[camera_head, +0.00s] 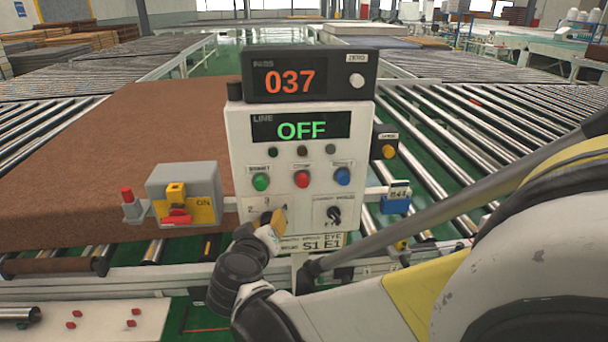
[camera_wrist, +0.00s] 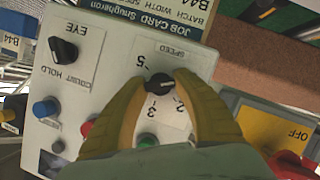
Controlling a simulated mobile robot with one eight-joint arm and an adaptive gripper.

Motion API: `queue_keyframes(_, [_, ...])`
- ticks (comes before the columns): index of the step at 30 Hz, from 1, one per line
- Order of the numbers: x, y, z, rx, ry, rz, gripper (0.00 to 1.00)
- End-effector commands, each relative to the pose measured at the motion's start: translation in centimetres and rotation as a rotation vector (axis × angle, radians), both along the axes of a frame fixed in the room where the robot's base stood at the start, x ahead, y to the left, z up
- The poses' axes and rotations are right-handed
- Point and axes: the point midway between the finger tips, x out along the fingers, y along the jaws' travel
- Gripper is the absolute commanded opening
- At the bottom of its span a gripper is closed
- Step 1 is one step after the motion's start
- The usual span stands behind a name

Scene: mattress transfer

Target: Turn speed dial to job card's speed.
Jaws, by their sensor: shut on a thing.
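The black speed dial (camera_wrist: 160,84) sits on a white plate marked SPEED on the grey control box (camera_head: 240,130). My gripper (camera_wrist: 161,80) has its yellow fingers closed on the dial from both sides.
The line display (camera_head: 301,127) reads OFF; the pass counter (camera_head: 290,82) reads 037. Green, red and blue buttons (camera_head: 302,179) sit above the dial. A brown mattress (camera_head: 110,150) lies behind.

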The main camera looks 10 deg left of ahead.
Motion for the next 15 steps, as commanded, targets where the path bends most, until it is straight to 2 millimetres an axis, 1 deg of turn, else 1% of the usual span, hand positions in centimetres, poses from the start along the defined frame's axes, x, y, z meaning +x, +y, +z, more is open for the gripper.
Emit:
queue_keyframes(6, [0.02, 0.03, 0.0, -0.036, -0.009, 0.001, 0.04])
queue_keyframes(15, [0.02, 0.0, 0.02, -0.041, -0.01, 0.0, 0.04])
